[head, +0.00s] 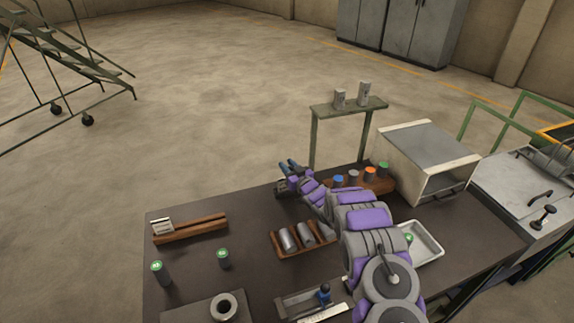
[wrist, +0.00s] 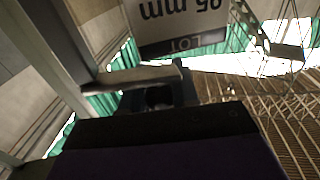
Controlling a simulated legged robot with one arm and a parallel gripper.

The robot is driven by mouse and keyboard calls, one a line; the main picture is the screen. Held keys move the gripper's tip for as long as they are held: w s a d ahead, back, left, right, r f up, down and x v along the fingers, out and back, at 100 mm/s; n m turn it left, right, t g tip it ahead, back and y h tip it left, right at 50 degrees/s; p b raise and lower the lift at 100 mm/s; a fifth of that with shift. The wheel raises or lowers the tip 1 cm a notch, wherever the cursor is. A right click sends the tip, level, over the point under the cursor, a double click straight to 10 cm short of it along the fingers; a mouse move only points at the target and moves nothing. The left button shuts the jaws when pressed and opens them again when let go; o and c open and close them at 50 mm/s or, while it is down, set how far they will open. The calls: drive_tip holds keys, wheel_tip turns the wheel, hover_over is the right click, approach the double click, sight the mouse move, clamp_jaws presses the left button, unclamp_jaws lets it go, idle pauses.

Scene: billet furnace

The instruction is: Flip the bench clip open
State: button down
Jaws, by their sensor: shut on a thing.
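My gripper (head: 286,178) is at the back edge of the dark bench, at the end of my outstretched arm. It is small in the head view, with blue-grey parts showing at its tip. In the wrist view a grey bar (wrist: 135,77) and a dark block lie just beyond my gripper's dark edge. I take the bar to be part of the bench clip, and the jaws are shut on it. The clip's full shape and how far it is flipped are hidden by my gripper. A printed plate reading "mm" and "LOT" (wrist: 203,42) hangs upside down above the bar.
A brown rack with coloured caps (head: 370,174) is just right of my gripper. A tray of metal billets (head: 275,248) lies nearer, left of my arm. A box furnace (head: 420,160) stands at right. A white tray (head: 430,247) is partly behind my arm.

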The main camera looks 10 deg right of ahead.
drive_tip(key=d+m+t+h+p, duration=0.1)
drive_tip(key=d+m+p, duration=0.3)
drive_tip(key=m, duration=0.5)
drive_tip(key=w+d+r+m+t+h+p, duration=0.1)
drive_tip(key=d+m+h+p, duration=0.1)
drive_tip(key=m, duration=0.8)
drive_tip(key=shift+w+d+r+m+t+p, duration=0.2)
drive_tip(key=shift+d+m+t+p, duration=0.15)
drive_tip(key=shift+d+p, duration=0.5)
drive_tip(key=shift+s, duration=0.1)
drive_tip(key=c, duration=1.1)
unclamp_jaws()
drive_tip(key=shift+o, duration=1.2)
drive_tip(key=shift+d+r, duration=0.1)
